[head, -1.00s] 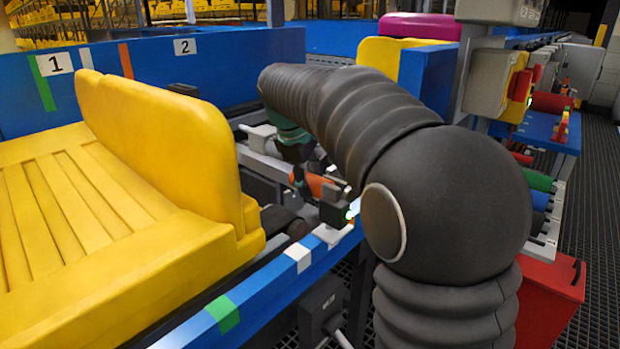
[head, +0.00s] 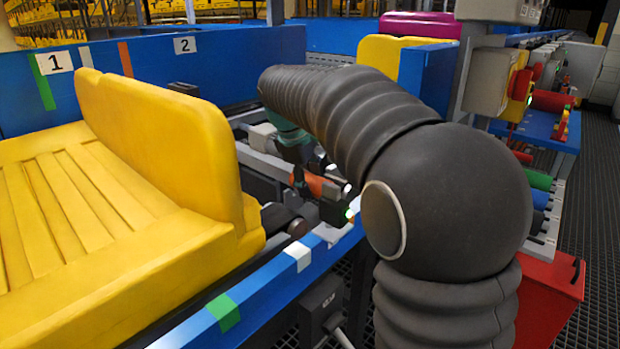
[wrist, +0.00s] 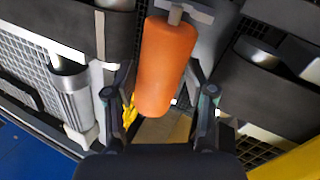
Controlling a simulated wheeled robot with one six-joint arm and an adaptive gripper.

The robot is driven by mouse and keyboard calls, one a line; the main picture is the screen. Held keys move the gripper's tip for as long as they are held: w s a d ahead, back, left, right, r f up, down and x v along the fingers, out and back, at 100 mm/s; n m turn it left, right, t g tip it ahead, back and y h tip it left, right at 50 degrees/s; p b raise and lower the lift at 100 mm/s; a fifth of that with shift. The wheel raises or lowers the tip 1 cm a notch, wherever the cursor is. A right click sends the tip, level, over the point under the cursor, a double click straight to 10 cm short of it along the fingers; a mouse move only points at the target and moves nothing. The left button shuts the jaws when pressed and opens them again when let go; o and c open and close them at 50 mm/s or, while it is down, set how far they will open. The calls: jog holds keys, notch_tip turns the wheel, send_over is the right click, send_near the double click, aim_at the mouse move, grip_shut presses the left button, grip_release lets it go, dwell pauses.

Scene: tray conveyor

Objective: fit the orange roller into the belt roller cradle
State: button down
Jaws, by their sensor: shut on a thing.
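The orange roller (wrist: 165,68) lies lengthwise between the two fingers of my gripper (wrist: 160,105) in the wrist view. A metal shaft end shows at its far end, close to a grey bracket. In the head view the roller (head: 316,185) shows only partly, below my gripper (head: 298,165) and beside the blue rail. My gripper is shut on the roller. The belt roller cradle cannot be made out clearly; my arm hides much of that area. I cannot tell whether the roller touches the cradle.
A large yellow tray (head: 160,140) stands at the left on the conveyor. A blue rail (head: 270,285) runs along the near side. Dark belt sections (wrist: 265,90) lie beside the roller. A red box (head: 540,295) and spare coloured rollers (head: 538,180) are at the right.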

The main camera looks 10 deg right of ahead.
jog(key=shift+f+b, duration=1.05)
jog(key=shift+f, duration=0.9)
jog(key=shift+r, duration=0.25)
jog(key=shift+r+p, duration=1.65)
jog(key=shift+p, duration=0.25)
jog(key=shift+m+p, duration=0.3)
jog(key=shift+p, duration=0.1)
dwell(0.8)
jog(key=shift+f+b, duration=1.3)
jog(key=shift+f, duration=1)
jog(key=shift+c, duration=1.8)
grip_release()
